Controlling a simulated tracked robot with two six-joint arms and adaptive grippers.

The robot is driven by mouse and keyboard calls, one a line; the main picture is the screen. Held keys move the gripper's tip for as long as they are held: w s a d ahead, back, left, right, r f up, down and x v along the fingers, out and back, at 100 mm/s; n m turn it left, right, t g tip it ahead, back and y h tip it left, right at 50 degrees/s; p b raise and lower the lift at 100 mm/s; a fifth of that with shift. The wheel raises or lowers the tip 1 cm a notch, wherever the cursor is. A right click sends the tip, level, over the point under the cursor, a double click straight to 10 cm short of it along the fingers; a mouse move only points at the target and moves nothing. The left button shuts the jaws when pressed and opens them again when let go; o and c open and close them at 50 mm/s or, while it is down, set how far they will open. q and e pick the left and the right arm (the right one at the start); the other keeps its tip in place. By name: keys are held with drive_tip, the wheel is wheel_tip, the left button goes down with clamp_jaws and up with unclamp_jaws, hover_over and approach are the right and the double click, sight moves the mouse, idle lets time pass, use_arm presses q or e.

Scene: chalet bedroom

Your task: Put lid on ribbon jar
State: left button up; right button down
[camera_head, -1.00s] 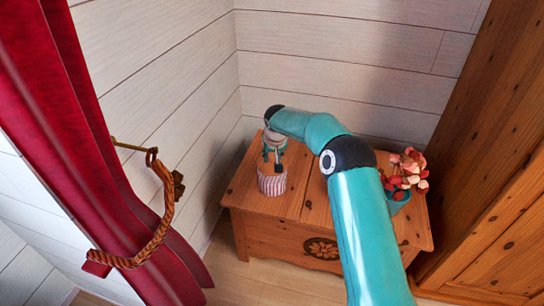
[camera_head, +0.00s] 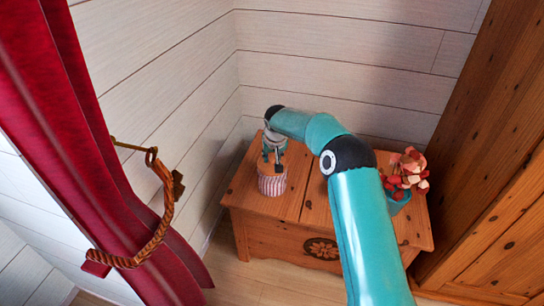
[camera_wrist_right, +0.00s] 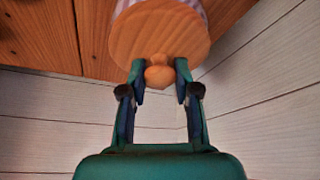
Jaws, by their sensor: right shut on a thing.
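The ribbon jar (camera_head: 272,186), with red and white stripes, stands upright on the left part of the wooden chest. The lid (camera_wrist_right: 160,38), a round wooden disc with a knob (camera_wrist_right: 159,76), covers the jar's mouth in the wrist view; the jar's pale striped side (camera_wrist_right: 197,8) shows past its edge. The lid (camera_head: 269,169) also shows at the jar's top in the head view. I cannot tell whether it is fully seated. My right gripper (camera_head: 273,157) is above the jar, its fingers (camera_wrist_right: 160,77) on both sides of the knob, shut on the lid. My left gripper is not in view.
The wooden chest (camera_head: 250,205) stands in the corner against white plank walls. A teal pot (camera_head: 397,201) with red and pink flowers (camera_head: 408,170) stands at its right, close to my right arm. A red curtain (camera_head: 75,130) with a rope tie (camera_head: 163,205) hangs at left. A wooden wardrobe (camera_head: 500,180) is at right.

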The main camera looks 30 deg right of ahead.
idle(0.8)
drive_tip(key=c, duration=0.8)
unclamp_jaws()
drive_tip(key=shift+o, duration=0.2)
drive_tip(key=o, duration=0.5)
drive_tip(key=shift+f, duration=0.1)
drive_tip(key=shift+r, duration=0.2)
drive_tip(key=shift+r+p, duration=2.5)
drive_tip(key=shift+r, duration=0.85)
